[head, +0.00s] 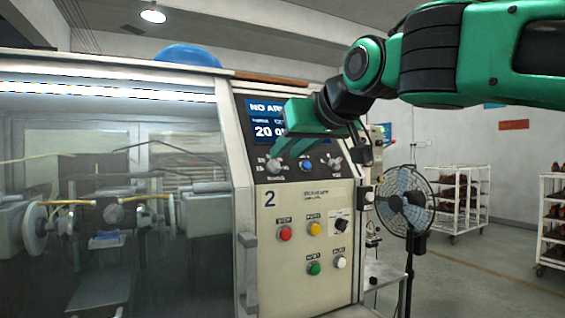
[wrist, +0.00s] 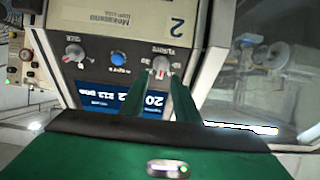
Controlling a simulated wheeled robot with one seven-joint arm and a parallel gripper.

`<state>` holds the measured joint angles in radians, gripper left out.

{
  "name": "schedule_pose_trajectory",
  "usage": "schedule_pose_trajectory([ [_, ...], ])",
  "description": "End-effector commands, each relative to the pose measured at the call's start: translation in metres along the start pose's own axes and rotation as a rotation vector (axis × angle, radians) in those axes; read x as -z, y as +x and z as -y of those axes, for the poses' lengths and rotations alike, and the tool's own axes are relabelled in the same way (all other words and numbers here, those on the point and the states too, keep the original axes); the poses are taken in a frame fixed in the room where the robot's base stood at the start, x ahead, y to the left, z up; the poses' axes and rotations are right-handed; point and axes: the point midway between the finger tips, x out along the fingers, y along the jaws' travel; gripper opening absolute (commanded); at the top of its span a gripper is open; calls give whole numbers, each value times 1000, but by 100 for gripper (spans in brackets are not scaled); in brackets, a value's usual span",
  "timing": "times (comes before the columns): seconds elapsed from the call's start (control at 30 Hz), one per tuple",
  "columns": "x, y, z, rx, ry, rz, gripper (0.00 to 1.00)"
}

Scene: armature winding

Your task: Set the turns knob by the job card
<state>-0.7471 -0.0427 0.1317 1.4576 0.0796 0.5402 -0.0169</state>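The turns knob, which I take to be the left knob (head: 274,166) under the screen, is a pale grey dial on the dark panel. It also shows in the wrist view (wrist: 160,63), where its label is too blurred to read surely. My gripper (head: 290,152) comes from the upper right, in front of the panel. In the wrist view its two green fingers (wrist: 161,77) are apart, with the tips close to the knob on either side; contact cannot be told. The screen (head: 262,107) reads "NO AR…" and "20 0…", partly hidden by my gripper. No job card can be made out.
A blue button (head: 306,166) and a second knob (head: 335,164) sit right of the turns knob. Red (head: 285,233), yellow (head: 314,229), green (head: 314,268) and white (head: 340,262) buttons are lower down. A fan (head: 405,200) stands at right; the glazed winding enclosure (head: 110,200) is at left.

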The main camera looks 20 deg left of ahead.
Motion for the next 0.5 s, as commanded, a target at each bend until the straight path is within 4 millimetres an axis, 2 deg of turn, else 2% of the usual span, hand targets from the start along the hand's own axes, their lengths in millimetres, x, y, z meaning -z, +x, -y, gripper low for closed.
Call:
schedule_pose_trajectory([
  [0.03,0,10,0,1,0,1,28],
  [0.2,0,33,1,1,0,0,28],
  [0.5,0,48,0,0,0,-1,28],
])
